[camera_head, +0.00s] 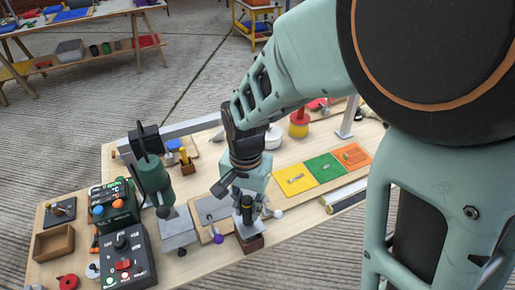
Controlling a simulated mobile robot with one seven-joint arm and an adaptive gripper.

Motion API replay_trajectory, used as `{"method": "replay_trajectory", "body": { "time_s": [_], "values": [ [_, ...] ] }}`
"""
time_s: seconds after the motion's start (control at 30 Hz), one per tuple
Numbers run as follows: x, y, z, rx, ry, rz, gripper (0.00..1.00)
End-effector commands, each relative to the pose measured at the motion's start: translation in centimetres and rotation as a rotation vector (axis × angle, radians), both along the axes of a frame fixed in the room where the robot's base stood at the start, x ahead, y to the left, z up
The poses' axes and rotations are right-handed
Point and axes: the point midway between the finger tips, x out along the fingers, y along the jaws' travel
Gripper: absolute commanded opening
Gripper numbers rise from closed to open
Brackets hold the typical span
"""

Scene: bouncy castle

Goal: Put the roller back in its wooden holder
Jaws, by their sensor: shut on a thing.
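My gripper (246,202) points down over the front middle of the wooden table. Its fingers are shut on a small dark upright piece, which I take to be the roller's handle (246,213). The fingers hide much of it, and its lower end is hard to make out. Directly below stands a small dark brown wooden block (250,243), which looks like the wooden holder, near the table's front edge. The roller appears upright over this block. I cannot tell whether it touches the block or sits inside it.
Left of my gripper are grey metal blocks (178,232), a purple-tipped lever (218,238) and a green cylinder (155,178) under a grey beam. A black control box (125,255) is at the front left. Coloured cards (323,167) lie to the right.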

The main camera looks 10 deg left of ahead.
Motion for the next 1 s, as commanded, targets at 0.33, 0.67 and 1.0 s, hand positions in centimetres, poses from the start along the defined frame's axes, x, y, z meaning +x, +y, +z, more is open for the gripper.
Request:
{"method": "replay_trajectory", "body": {
  "time_s": [0.33, 0.67, 1.0],
  "values": [
    [0.0, 0.0, -0.4, 0.0, 0.0, 0.0, 0.0],
    [0.0, 0.0, -1.4, 0.0, -0.001, 0.0, 0.0],
    [0.1, 0.0, -2.4, 0.001, -0.001, -0.001, 0.0]
  ]
}}
